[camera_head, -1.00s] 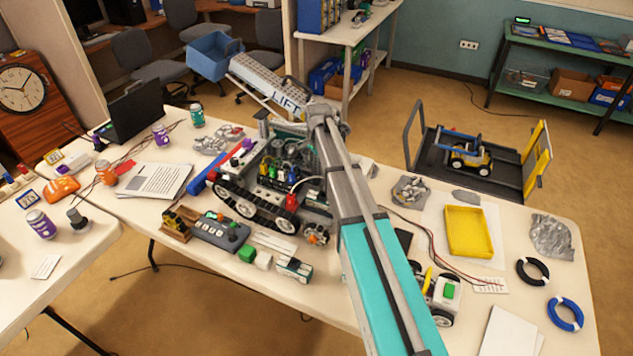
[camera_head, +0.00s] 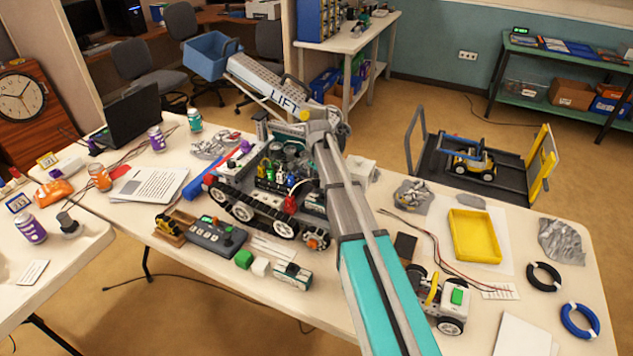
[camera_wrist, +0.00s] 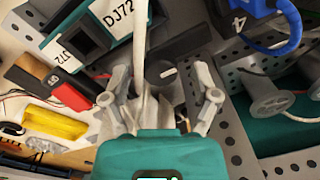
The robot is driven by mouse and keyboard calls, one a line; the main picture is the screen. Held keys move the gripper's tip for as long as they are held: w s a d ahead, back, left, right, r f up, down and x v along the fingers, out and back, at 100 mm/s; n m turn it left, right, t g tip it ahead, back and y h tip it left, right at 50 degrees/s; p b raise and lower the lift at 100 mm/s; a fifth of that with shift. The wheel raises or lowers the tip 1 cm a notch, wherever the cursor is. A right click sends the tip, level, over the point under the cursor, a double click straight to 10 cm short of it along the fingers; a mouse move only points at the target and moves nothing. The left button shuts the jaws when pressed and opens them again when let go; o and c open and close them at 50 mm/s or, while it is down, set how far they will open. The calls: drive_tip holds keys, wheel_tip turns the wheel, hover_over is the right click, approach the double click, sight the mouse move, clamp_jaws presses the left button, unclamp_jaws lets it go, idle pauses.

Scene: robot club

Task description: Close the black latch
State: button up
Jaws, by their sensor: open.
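In the wrist view, my gripper (camera_wrist: 160,88) is open, its grey fingers spread apart. Dark parts lie between and beyond the fingertips: a round black piece with a white mark (camera_wrist: 162,74) and a black bar (camera_wrist: 192,42). I cannot tell which is the black latch or whether it stands open, nor whether the fingers touch it. In the head view the tracked robot (camera_head: 262,190) stands on the table beneath my arm. My gripper is hidden there behind my arm, and no latch can be made out.
In the head view, a control box (camera_head: 215,236) and yellow tray (camera_head: 474,236) lie on the table.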

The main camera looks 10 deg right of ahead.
drive_tip(key=shift+c, duration=0.3)
clamp_jaws()
drive_tip(key=shift+n, duration=0.3)
drive_tip(key=n, duration=0.7)
drive_tip(key=shift+n, duration=0.4)
drive_tip(key=n, duration=0.5)
drive_tip(key=shift+n+g, duration=0.3)
drive_tip(key=shift+n, duration=2)
